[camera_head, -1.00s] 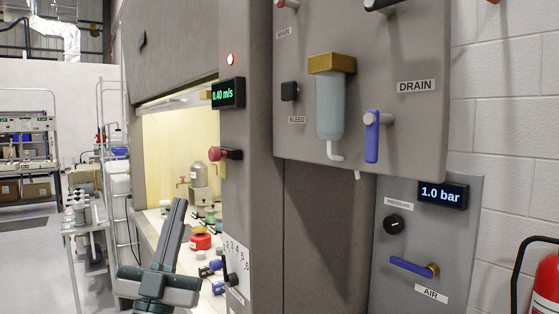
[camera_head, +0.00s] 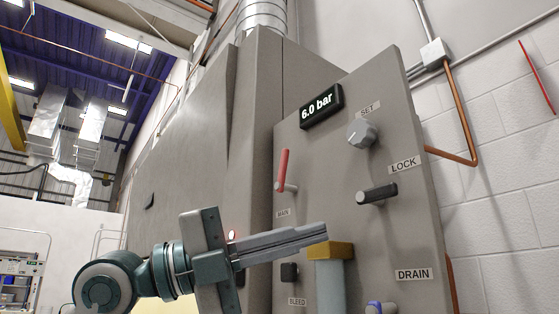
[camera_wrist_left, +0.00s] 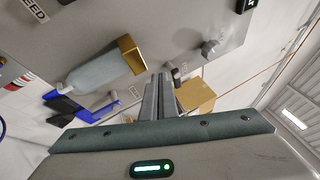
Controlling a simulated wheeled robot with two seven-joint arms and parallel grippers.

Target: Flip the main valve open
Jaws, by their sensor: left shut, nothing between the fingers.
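The main valve is a red lever (camera_head: 283,168) on a pale stub, standing nearly upright above the MAIN label (camera_head: 283,213) on the grey panel (camera_head: 335,185). My left gripper (camera_head: 324,231) is shut and empty. Its fingers point right in the head view, below the red lever, with their tips just above the brass cap (camera_head: 330,250) of the filter bowl in the picture. The gap to the panel is hard to judge. In the left wrist view the shut fingers (camera_wrist_left: 158,82) show beside the bowl (camera_wrist_left: 95,73); I cannot make out the red lever there. My right gripper is not in view.
The panel also carries a 6.0 bar display (camera_head: 321,106), a grey SET knob (camera_head: 361,133), a black LOCK handle (camera_head: 377,194), a black BLEED knob (camera_head: 289,272) and a blue DRAIN handle (camera_head: 376,307). A copper pipe (camera_head: 461,110) runs along the wall at right.

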